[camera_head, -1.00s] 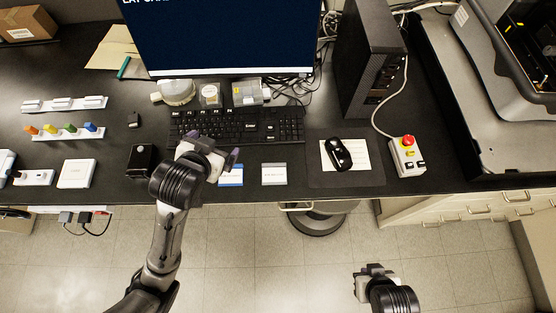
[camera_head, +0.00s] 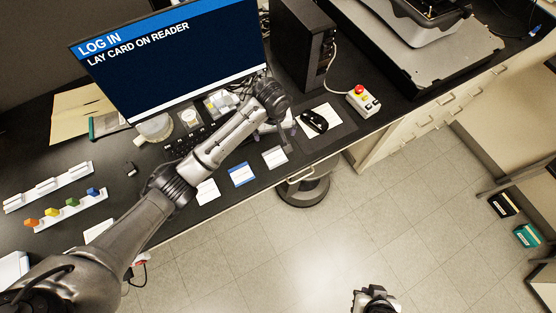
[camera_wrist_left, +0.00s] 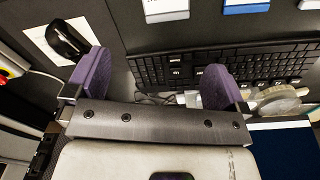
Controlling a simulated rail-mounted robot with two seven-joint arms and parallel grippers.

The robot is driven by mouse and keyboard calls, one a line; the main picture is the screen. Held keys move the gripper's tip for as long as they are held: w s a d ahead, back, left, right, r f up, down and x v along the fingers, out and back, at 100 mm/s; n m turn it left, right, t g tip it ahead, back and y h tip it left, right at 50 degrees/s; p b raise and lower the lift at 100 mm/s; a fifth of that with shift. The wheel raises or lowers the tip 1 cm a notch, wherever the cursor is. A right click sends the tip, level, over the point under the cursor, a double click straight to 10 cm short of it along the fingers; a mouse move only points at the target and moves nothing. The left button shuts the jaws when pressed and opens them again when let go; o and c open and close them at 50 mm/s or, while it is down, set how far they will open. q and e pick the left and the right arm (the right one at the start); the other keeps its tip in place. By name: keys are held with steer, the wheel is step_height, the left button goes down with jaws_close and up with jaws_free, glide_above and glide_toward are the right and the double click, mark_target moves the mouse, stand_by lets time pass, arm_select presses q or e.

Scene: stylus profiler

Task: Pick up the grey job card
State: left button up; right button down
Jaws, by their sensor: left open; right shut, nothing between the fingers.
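The grey job card (camera_head: 274,156) lies flat on the black desk near its front edge, right of a blue-banded card (camera_head: 240,174). In the left wrist view the grey card (camera_wrist_left: 166,10) is at the top edge, partly cut off, beyond the fingers. My left gripper (camera_head: 278,130) is open and empty, behind the card on the monitor side, near the keyboard's right end. Its purple fingers (camera_wrist_left: 157,85) are spread over the desk with nothing between them. My right gripper (camera_head: 372,292) is shut and empty, low over the floor, away from the desk.
A third card (camera_head: 207,192) lies further left. The mouse (camera_head: 314,121) on its pad is close right of the left gripper. The keyboard (camera_wrist_left: 215,67) lies below the fingers. A monitor (camera_head: 170,60), computer tower (camera_head: 303,45) and emergency-stop box (camera_head: 363,101) stand around.

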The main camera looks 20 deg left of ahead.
arm_select(q)
steer(key=n, duration=0.4)
glide_above(273, 153)
steer(key=f, duration=0.8)
steer(key=shift+d+f, duration=0.15)
steer(key=shift+d, duration=0.1)
steer(key=shift+a+f+b, duration=0.15)
steer(key=shift+f, duration=1.2)
steer(key=shift+a+f+b, duration=0.15)
steer(key=shift+f, duration=1.15)
steer(key=c, duration=0.8)
steer(key=shift+r, duration=0.1)
